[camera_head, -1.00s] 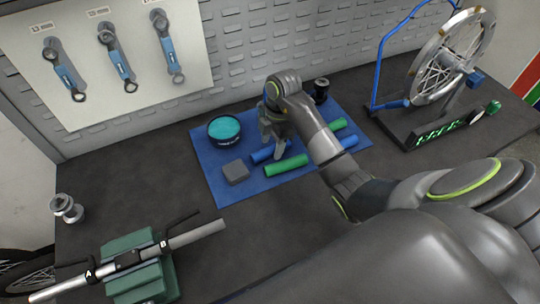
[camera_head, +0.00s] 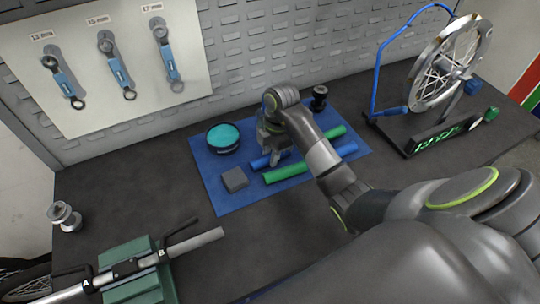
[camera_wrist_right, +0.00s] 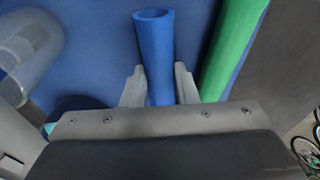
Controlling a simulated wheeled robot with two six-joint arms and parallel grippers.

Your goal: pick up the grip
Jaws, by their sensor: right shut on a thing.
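Several grips lie on a blue mat (camera_head: 228,196) on the bench: a blue grip (camera_head: 260,163), a green grip (camera_head: 286,172), another blue grip (camera_head: 346,150) and another green grip (camera_head: 335,131). My right gripper (camera_head: 273,157) is over the left blue grip and is shut on it. In the right wrist view the blue grip (camera_wrist_right: 155,45) stands between the two fingers (camera_wrist_right: 159,90), its hollow end showing, with a green grip (camera_wrist_right: 232,45) beside it. The held grip appears at mat level; whether it touches the mat is unclear. My left gripper is not in view.
A teal-topped tin (camera_head: 223,137), a grey block (camera_head: 235,179) and a black spool-like part (camera_head: 319,97) are around the mat. A handlebar (camera_head: 195,242) in a green clamp (camera_head: 130,258) is at lower left. A wheel stand (camera_head: 420,135) stands at right. Wrenches hang behind.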

